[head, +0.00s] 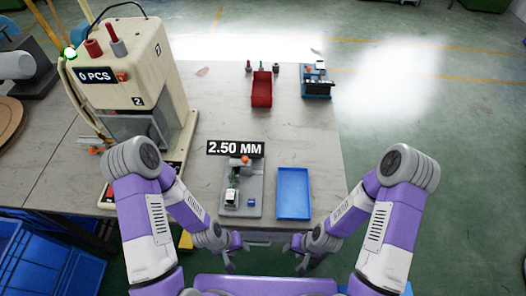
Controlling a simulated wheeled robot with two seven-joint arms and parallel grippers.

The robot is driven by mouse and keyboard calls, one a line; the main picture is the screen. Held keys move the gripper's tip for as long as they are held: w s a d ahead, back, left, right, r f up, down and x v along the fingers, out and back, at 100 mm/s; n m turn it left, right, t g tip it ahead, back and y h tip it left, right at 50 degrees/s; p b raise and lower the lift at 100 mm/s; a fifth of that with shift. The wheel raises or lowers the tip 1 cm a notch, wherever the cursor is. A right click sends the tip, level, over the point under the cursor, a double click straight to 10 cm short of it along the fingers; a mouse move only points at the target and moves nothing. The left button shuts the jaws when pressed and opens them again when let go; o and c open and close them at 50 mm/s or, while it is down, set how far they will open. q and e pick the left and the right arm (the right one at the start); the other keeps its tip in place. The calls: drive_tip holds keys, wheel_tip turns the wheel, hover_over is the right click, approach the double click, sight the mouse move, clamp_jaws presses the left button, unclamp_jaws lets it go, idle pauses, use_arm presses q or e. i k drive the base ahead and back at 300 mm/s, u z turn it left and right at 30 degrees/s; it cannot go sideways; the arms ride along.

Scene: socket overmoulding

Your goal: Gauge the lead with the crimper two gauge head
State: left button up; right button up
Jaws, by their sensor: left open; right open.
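A beige machine (125,65) marked 2, which looks like crimper two, stands on the left of the table. Its label reads 0 PCS, and a green lamp is lit beside it. A grey gauge plate (258,205) lies at the table's front, with an orange-topped gauge head (240,162) and a label reading 2.50 MM. I cannot make out a lead for certain. My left gripper (232,262) and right gripper (299,264) are open and empty, just off the table's front edge.
An empty-looking blue tray (293,212) lies right of the gauge plate. A red bin (261,92) and a blue-based device (316,84) stand further back. Blue crates (50,262) are on the floor at lower left. The middle of the table (225,120) is clear.

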sight(245, 163)
drive_tip(key=z, duration=0.7)
drive_tip(key=k, duration=0.9)
drive_tip(key=u, duration=0.65)
